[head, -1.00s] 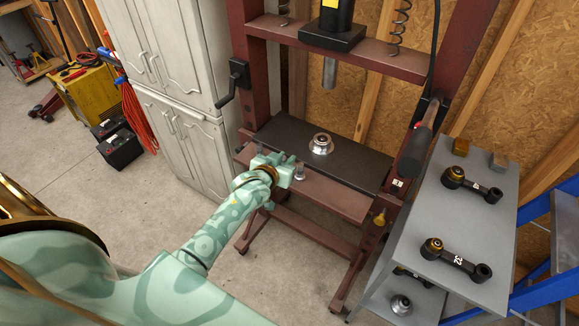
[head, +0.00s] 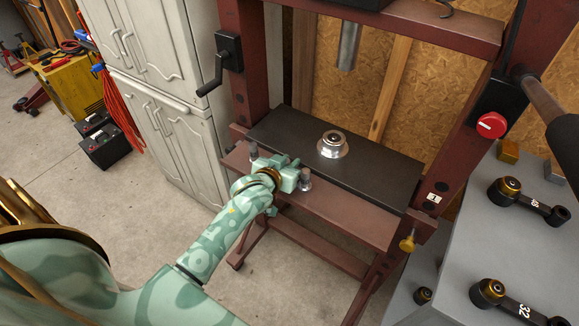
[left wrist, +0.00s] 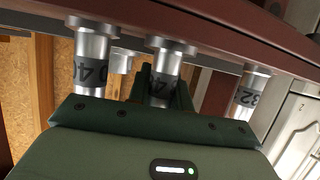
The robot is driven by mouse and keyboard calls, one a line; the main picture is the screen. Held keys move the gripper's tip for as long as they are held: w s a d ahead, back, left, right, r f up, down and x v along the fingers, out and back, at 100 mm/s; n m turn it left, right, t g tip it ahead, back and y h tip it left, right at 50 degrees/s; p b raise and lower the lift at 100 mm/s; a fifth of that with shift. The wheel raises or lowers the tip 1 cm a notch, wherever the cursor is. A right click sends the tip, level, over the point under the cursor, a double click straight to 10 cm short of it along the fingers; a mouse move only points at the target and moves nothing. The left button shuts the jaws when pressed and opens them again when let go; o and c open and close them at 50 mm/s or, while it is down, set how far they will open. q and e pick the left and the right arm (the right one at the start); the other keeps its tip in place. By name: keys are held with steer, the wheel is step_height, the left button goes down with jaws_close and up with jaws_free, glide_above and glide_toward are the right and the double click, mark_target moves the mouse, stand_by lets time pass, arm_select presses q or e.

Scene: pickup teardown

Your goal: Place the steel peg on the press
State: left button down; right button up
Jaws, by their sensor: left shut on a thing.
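My left gripper (head: 290,168) is at the front ledge of the maroon press, shut on the middle steel peg (left wrist: 160,84) of a row of three. That peg bears a dark band with partly hidden digits, and the fingers sit on both sides of it. The wrist picture appears upside down. A peg marked 40 (left wrist: 91,65) and a peg marked 32 (left wrist: 250,92) stand on either side. In the head view, one outer peg (head: 305,181) shows right of the gripper. The press's dark bed plate (head: 385,178) carries a round steel hub (head: 333,145). My right gripper is out of view.
The press ram (head: 348,46) hangs above the bed, with open space between. A crank handle (head: 212,82) juts from the left post. A grey bench (head: 465,240) with black link arms (head: 530,204) stands at right. White cabinets (head: 170,100) stand left.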

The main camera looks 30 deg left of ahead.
arm_select(q)
steer(key=shift+d+r, duration=0.15)
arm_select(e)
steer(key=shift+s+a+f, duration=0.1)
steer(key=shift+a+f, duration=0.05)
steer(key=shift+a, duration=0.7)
arm_select(q)
steer(key=c, duration=1.3)
jaws_free()
steer(key=shift+f, duration=0.2)
steer(key=shift+o, duration=0.2)
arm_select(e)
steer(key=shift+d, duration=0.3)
